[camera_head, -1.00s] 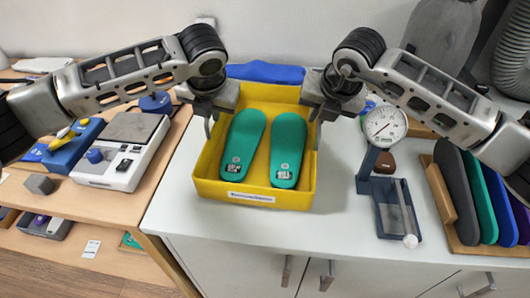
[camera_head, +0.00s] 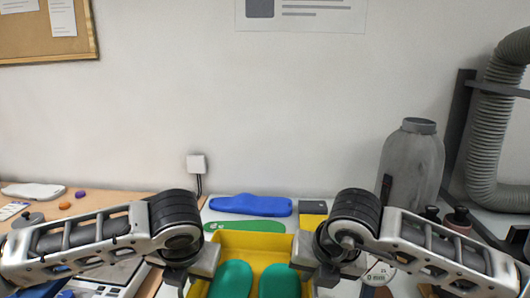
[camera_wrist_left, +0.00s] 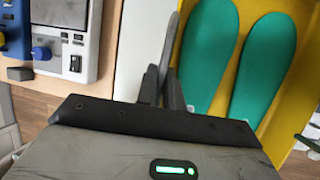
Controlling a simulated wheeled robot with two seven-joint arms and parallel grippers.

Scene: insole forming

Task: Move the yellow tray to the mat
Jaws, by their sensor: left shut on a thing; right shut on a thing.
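The yellow tray (camera_head: 250,243) is at the bottom middle of the head view, its near part cut off by the frame edge. Two green insoles lie in it, and they also show in the left wrist view (camera_wrist_left: 208,55). My left gripper (camera_head: 188,282) is at the tray's left wall. In the left wrist view its fingers (camera_wrist_left: 168,75) are shut on that wall. My right gripper (camera_head: 306,276) is shut at the tray's right wall, its fingertips mostly hidden. I cannot make out a mat in these frames.
Behind the tray lie a blue piece (camera_head: 250,206) and a flat green insole shape (camera_head: 245,226). A grey canister (camera_head: 412,165) and a ribbed hose (camera_head: 490,140) stand at the right. A wooden table (camera_head: 110,203) with a device is at the left. A wall closes the back.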

